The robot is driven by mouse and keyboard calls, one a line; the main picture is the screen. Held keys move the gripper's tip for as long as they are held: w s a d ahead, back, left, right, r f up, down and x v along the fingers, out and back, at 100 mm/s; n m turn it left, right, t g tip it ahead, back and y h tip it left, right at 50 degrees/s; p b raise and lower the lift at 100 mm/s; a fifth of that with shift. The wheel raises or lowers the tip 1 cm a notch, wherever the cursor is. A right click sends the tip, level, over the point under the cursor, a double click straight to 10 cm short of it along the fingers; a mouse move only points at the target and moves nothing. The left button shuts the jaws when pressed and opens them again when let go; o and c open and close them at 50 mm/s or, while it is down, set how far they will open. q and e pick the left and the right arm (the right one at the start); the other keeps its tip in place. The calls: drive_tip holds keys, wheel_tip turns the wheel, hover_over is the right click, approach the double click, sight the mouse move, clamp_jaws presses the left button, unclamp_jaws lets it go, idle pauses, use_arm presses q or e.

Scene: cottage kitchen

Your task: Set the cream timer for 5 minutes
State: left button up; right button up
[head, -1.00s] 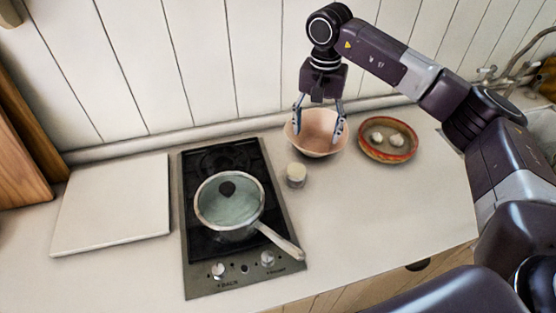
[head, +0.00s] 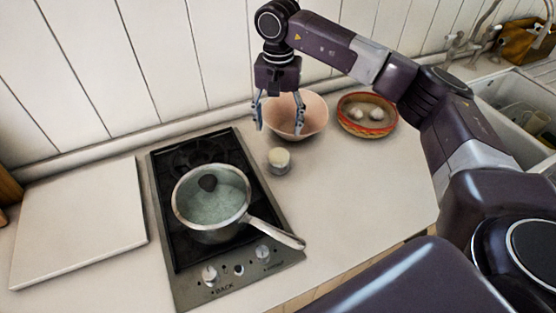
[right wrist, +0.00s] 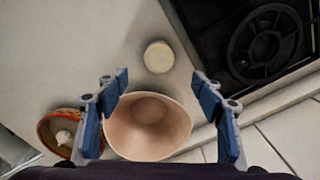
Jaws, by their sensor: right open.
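The cream timer (head: 279,160) is a small round cylinder standing on the counter, just right of the hob. It also shows in the right wrist view (right wrist: 158,57), beyond the fingertips and near the middle. My right gripper (head: 280,118) is open and empty, pointing down above the counter, behind the timer and in front of the pink bowl. In the right wrist view its blue-padded fingers (right wrist: 163,82) are spread wide, with the timer apart from them. Any marks on the timer's dial are too small to read. My left gripper is not in view.
A pink bowl (head: 312,112) stands close behind the gripper. A red-rimmed bowl (head: 345,127) with pale bulbs is to its right. A lidded saucepan (head: 196,222) sits on the hob (head: 167,163), handle towards the right. A white board (head: 80,220) lies left. Counter right of the timer is clear.

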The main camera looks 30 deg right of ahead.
sight(279, 154)
wheel_tip(279, 154, down, 2)
drive_tip(key=shift+f+b, duration=0.2)
drive_tip(key=shift+b, duration=0.4)
drive_tip(key=shift+f+b, duration=0.45)
drive_tip(key=shift+s+d+f+p, duration=0.1)
drive_tip(key=shift+f+p, duration=0.3)
drive_tip(key=shift+f, duration=0.1)
wheel_tip(279, 154, down, 5)
drive_tip(key=shift+f+p, duration=0.1)
drive_tip(key=shift+p, duration=0.8)
drive_tip(key=shift+f, duration=0.7)
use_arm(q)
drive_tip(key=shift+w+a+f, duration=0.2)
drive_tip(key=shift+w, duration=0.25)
